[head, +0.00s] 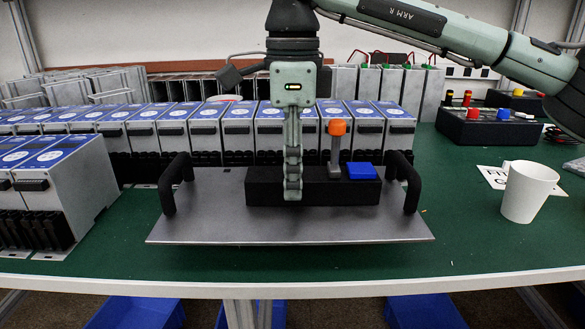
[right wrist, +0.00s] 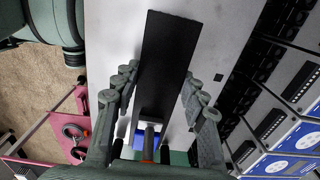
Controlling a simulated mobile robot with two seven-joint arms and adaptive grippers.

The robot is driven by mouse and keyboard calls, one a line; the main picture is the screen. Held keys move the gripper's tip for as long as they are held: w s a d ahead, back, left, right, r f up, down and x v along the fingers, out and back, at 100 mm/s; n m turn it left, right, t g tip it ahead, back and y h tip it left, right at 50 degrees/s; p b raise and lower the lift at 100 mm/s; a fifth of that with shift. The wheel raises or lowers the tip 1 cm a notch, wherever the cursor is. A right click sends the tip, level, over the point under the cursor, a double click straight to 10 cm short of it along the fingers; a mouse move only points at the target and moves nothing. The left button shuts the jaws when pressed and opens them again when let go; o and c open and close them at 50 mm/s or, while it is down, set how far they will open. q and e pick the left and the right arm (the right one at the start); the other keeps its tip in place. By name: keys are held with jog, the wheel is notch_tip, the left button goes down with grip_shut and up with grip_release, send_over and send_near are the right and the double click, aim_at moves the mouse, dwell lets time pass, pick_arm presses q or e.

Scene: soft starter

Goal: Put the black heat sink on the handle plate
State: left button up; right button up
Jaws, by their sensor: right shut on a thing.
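The handle plate (head: 290,229) is a flat grey sheet with a black handle at its left end (head: 167,195) and another at its right end (head: 411,185). The black heat sink (head: 265,190) is a long dark bar lying lengthwise between the handles, at or just above the plate. I cannot tell whether it touches it. My right gripper (head: 293,190) points down and is shut across the bar, left of its middle. In the right wrist view the heat sink (right wrist: 168,55) runs between the fingers (right wrist: 165,88), over the bare plate (right wrist: 118,35). My left gripper is not in view.
An orange-topped grey post (head: 336,145) and a blue block (head: 361,172) show at the bar's right part. Rows of blue-topped units (head: 205,130) stand close behind and left (head: 70,180). A white mug (head: 528,192) stands right. The table's front edge (head: 300,290) is near.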

jog(key=o, duration=1.4)
jog(key=shift+c, duration=0.2)
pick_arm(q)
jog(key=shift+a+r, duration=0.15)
pick_arm(e)
jog(key=shift+o, duration=0.3)
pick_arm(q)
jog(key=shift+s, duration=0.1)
pick_arm(e)
jog(key=shift+r, duration=0.3)
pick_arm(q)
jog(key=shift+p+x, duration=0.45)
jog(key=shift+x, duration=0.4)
pick_arm(e)
notch_tip(320, 180, up, 12)
jog(key=shift+f, duration=0.25)
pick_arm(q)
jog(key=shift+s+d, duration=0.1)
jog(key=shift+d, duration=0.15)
